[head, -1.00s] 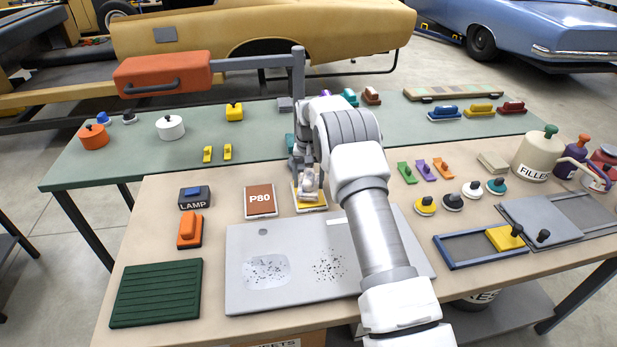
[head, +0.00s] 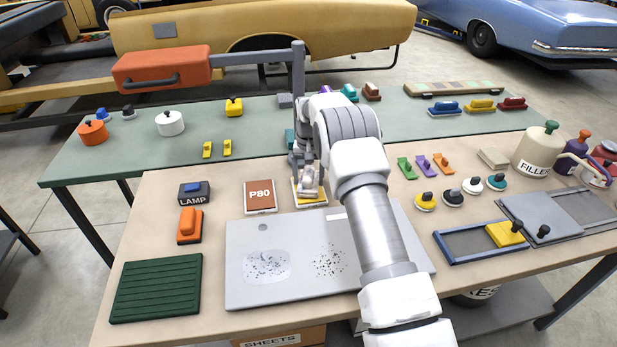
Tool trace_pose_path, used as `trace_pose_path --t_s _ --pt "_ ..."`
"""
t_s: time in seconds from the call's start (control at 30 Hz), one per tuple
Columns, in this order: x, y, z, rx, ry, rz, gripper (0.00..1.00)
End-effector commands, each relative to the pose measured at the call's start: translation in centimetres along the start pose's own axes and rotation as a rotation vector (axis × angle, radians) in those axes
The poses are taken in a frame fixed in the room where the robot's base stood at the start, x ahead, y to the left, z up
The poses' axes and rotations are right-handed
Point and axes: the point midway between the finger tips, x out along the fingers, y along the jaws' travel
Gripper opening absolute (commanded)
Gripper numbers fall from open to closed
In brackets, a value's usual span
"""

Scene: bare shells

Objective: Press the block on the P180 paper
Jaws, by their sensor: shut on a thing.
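The yellow paper (head: 318,201) lies on the wooden bench top, just right of the brown P80 sheet (head: 259,197). Any label on it is hidden, so I cannot read P180. My gripper (head: 308,181) points down over the yellow paper and is shut on a small pale block (head: 309,191). The block appears to be on or just above the paper; the exact contact is hard to tell. The fingers and my wrist hide much of the block and the paper's back part.
A grey panel (head: 250,295) with speckled patches lies in front. The lamp box (head: 194,193) and an orange block (head: 189,225) stand at left. Small coloured tools and the filler can (head: 535,158) are at right. Bare bench shows around the P80 sheet.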

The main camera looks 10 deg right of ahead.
Motion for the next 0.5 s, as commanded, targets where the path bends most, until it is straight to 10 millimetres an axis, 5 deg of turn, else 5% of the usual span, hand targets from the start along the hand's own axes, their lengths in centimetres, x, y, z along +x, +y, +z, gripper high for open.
trace_pose_path --t_s 0.5 --pt "0.67 0.0 -0.01 0.0 0.0 0.0 0.27"
